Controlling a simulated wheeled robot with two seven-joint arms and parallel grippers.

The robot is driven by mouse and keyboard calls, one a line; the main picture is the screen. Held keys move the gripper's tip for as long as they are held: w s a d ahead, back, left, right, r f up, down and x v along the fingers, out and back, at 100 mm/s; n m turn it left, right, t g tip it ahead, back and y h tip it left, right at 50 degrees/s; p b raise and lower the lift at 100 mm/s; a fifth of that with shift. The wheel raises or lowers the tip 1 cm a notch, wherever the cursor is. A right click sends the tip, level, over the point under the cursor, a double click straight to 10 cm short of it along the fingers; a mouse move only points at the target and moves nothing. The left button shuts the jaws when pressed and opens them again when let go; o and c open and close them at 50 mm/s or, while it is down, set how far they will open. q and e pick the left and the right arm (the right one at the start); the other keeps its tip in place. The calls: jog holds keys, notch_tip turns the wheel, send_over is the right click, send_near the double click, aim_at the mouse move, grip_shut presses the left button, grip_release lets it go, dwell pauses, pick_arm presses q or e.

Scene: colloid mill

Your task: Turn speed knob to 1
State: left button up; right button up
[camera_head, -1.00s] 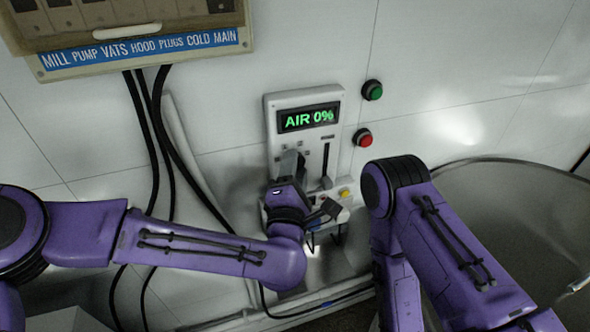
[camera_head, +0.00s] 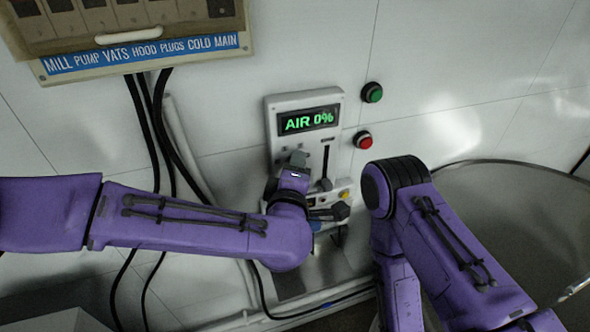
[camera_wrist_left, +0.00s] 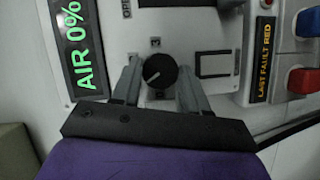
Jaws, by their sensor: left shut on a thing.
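The speed knob (camera_wrist_left: 160,71) is a round black knob with a white pointer mark, on the white control panel (camera_head: 272,118). In the left wrist view it sits between the two grey fingers of my left gripper (camera_wrist_left: 158,80), which is shut on it. In the head view my left gripper (camera_head: 294,159) is at the lower left of the panel and hides the knob. The panel display (camera_head: 309,120) reads AIR 0%. My right gripper is out of view.
A slider (camera_head: 326,165) is right of my left gripper. Green (camera_head: 373,92) and red (camera_head: 364,140) buttons are on the wall. In the wrist view, blue (camera_wrist_left: 308,22) and red (camera_wrist_left: 303,81) parts are at the right. A large metal vessel (camera_head: 510,190) stands at the right.

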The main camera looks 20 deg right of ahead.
pick_arm(q)
jog(key=shift+w+r, duration=0.1)
jog(key=shift+r, duration=0.05)
jog(key=o, duration=1)
jog(key=shift+o, duration=0.2)
jog(key=shift+w+a, duration=0.1)
jog(key=b+v, duration=0.4)
jog(key=v, duration=0.6)
jog(key=shift+s, duration=0.25)
